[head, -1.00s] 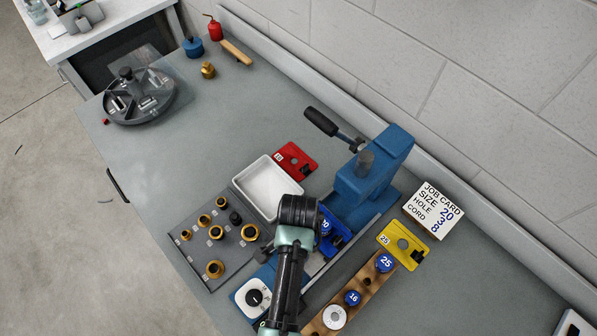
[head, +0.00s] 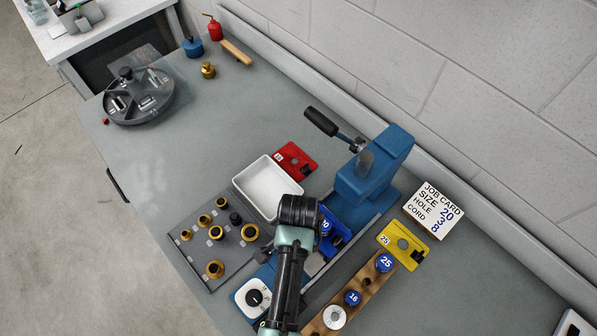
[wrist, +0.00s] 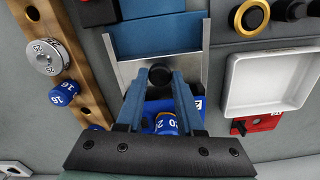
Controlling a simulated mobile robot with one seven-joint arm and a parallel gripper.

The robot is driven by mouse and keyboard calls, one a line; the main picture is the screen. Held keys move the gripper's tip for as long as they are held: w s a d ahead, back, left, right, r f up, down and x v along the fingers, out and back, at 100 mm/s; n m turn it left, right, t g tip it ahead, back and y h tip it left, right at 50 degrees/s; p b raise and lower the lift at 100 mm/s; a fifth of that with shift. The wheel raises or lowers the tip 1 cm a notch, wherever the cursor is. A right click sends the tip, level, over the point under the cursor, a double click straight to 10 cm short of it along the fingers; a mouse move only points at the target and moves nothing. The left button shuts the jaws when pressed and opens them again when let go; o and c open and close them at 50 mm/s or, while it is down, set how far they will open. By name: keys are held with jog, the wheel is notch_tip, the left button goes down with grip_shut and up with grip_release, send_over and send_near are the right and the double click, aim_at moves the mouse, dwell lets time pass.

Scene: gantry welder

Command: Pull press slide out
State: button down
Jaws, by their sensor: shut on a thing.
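The blue press (head: 368,188) stands on the bench with its black-handled lever raised. Its slide runs toward the lower left of the head view; a bare metal part (head: 315,264) shows beside my arm. In the wrist view the metal slide channel (wrist: 128,72) lies under my gripper. My gripper (wrist: 160,80) is shut on a dark round knob (wrist: 160,73), with a blue finger on either side. A blue fixture marked 20 (head: 336,238) sits on the slide, holding a blue-capped piece (wrist: 166,124). My arm hides the knob and fingers in the head view.
A white tray (head: 268,170) and red fixture (head: 296,160) lie left of the press. A yellow fixture (head: 402,246), wooden rack (head: 366,290) and job card (head: 434,211) lie right. A plate of brass pieces (head: 188,247) lies lower left. The bench's middle left is clear.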

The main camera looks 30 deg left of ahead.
dwell(0.5)
jog(key=s+p, duration=0.1)
jog(key=s+a+p, duration=0.1)
jog(key=s, duration=0.1)
jog(key=shift+s+a+r, duration=0.1)
jog(key=shift+s+r, duration=0.05)
jog(key=shift+s, duration=0.1)
jog(key=shift+s+a, duration=0.2)
jog(key=shift+s, duration=0.15)
jog(key=shift+f, duration=0.2)
jog(key=c, duration=0.5)
grip_release()
jog(key=shift+w+r, duration=0.1)
jog(key=shift+r, duration=0.05)
